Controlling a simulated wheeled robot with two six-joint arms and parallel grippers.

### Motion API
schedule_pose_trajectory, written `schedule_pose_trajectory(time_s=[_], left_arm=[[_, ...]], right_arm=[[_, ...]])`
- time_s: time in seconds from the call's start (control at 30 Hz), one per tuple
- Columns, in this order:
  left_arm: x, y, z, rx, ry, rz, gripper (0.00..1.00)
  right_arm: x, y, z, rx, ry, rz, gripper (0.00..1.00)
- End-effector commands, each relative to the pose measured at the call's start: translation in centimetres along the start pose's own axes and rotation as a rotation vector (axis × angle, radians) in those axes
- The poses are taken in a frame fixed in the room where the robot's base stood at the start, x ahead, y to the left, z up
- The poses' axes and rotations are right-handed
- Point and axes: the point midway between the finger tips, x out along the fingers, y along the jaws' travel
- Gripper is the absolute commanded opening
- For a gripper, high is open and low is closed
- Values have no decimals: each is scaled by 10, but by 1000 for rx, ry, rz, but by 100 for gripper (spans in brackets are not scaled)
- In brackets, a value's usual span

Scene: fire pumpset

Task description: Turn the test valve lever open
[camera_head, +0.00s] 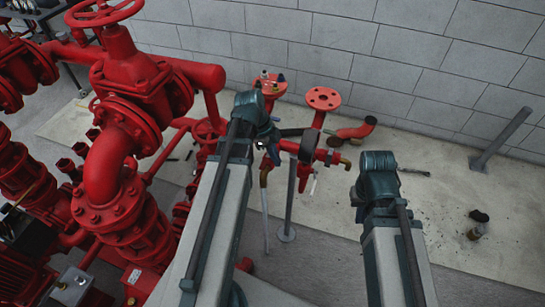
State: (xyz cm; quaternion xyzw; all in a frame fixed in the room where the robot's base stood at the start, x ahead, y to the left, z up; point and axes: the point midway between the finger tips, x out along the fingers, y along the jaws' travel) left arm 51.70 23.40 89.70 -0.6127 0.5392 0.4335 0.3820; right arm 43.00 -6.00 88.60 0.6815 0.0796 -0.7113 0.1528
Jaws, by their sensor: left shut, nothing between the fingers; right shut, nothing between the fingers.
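I cannot tell clearly which small part is the test valve lever. My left gripper (267,141) is shut and empty, at the left side of this assembly. It overlaps the assembly in the picture, and I cannot tell whether it touches. My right gripper (378,182) is shut, to the right of the assembly and apart from it. Its fingertips are hard to make out.
Large red pipes and a flanged valve (135,90) with a handwheel (104,12) fill the left. A red flanged outlet (323,98) stands behind. A grey post (287,205) stands below the assembly, another leans at the right (502,138). Floor at right is mostly clear.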

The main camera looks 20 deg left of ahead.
Motion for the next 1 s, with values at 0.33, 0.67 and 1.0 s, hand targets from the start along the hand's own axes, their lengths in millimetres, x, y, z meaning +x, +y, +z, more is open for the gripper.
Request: schedule_pose_trajectory(time_s=[0.33, 0.67, 1.0], left_arm=[[-65, -1, -3, 0, 1, 1, 0], [-79, -1, -1, 1, 1, 1, 0], [-78, -1, -1, 2, 1, 1, 0]], right_arm=[[-62, 6, 4, 0, 0, 0, 0], [-74, 7, 4, 0, 0, 0, 0], [-73, 7, 4, 0, 0, 0, 0]])
